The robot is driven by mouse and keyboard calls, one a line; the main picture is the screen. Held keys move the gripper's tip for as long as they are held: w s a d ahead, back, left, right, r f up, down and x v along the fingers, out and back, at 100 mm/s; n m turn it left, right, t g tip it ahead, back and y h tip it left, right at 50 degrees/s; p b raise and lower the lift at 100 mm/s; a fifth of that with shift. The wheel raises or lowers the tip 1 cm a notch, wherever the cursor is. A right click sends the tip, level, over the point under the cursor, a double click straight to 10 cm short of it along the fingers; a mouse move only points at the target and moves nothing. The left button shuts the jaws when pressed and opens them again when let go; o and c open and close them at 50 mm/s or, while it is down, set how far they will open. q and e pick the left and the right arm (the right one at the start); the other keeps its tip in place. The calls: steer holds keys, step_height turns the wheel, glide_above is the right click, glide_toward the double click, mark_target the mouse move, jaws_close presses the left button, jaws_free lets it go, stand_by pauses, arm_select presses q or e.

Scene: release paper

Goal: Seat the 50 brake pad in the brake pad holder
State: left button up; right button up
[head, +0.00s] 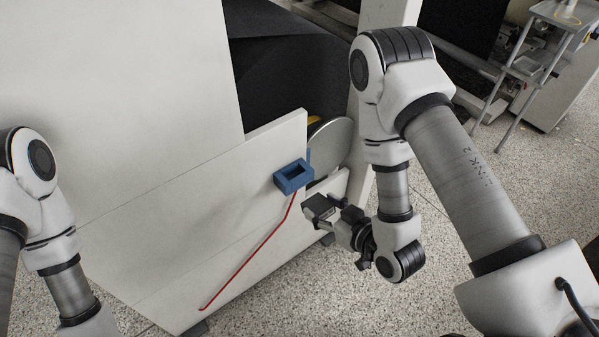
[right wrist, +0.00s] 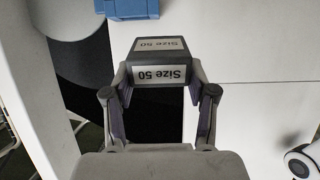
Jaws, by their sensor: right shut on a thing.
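The dark grey brake pad (right wrist: 160,62) carries white labels reading "Size 50", upside down in the right wrist view. My right gripper (right wrist: 160,85) is shut on it, one finger on each side. In the head view the pad (head: 318,206) is held at the tip of my right gripper (head: 335,212). The blue brake pad holder (head: 293,176), with a rectangular opening, is fixed on the white machine panel, just up and left of the pad and apart from it. Part of the holder (right wrist: 132,8) shows at the top of the right wrist view. My left gripper is out of view.
The white machine panel (head: 170,150) fills the left and middle, with a red rod (head: 250,250) running down it below the holder. A round metal disc (head: 330,142) and black paper (head: 290,80) are behind the holder. Speckled floor is open on the right.

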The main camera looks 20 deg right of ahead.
steer(key=w+b, duration=0.2)
steer(key=b, duration=0.3)
steer(key=w+f+b, duration=0.1)
steer(key=w+b, duration=0.2)
steer(key=b, duration=0.1)
steer(key=shift+w+a+f+b, duration=0.1)
steer(key=shift+f+b, duration=0.1)
steer(key=shift+b, duration=0.15)
glide_above(300, 178)
steer(key=s, duration=0.1)
steer(key=shift+w, duration=0.5)
step_height(300, 178, down, 3)
steer(key=shift+f+b, duration=0.2)
steer(key=shift+b, duration=0.15)
steer(key=shift+r, duration=0.1)
steer(key=o, duration=1.3)
steer(key=shift+f, duration=0.2)
